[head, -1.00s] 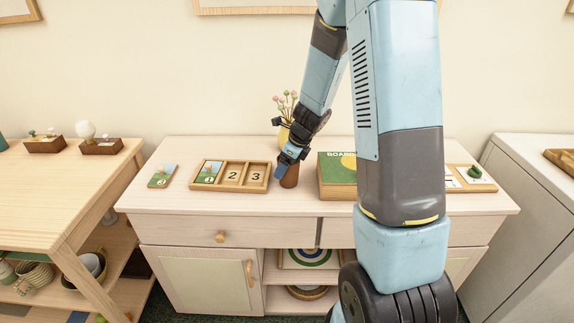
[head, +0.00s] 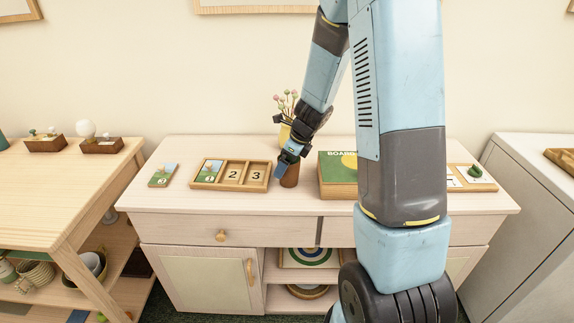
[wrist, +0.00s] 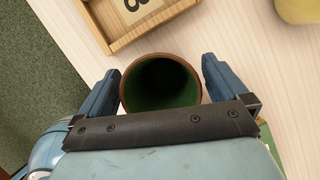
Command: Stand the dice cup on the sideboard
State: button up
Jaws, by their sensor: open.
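The dice cup (head: 290,175) is brown and stands upright on the sideboard (head: 300,204), between the numbered tray and the green board game box. In the wrist view the cup (wrist: 160,84) shows from above, with a brown rim and a green, empty-looking inside. My gripper (head: 287,168) is at the cup. In the wrist view my gripper (wrist: 160,88) is open, with one blue finger on each side of the cup and a narrow gap at each side. The cup's base is partly hidden in the wrist view.
The numbered wooden tray (head: 230,187) lies just left of the cup, close to the fingers. The board game box (head: 337,189) is on the right. A yellow vase with flowers (head: 284,134) stands behind. A small card (head: 163,175) lies at the far left.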

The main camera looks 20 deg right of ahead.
jog(key=v, duration=1.1)
jog(key=shift+s+r, duration=0.15)
jog(key=shift+r, duration=0.05)
jog(key=s+a+r+n+t+h, duration=0.1)
jog(key=s+r+n, duration=0.7)
jog(key=s+n, duration=0.5)
jog(key=s+a+r+n+t+h, duration=0.1)
jog(key=s+r+n+h, duration=0.1)
jog(key=s+r+n, duration=0.6)
jog(key=s+n, duration=0.4)
jog(key=n, duration=0.1)
jog(key=shift+s+a+r+t, duration=0.2)
jog(key=shift+s+r+t, duration=0.1)
jog(key=shift+s+t, duration=0.1)
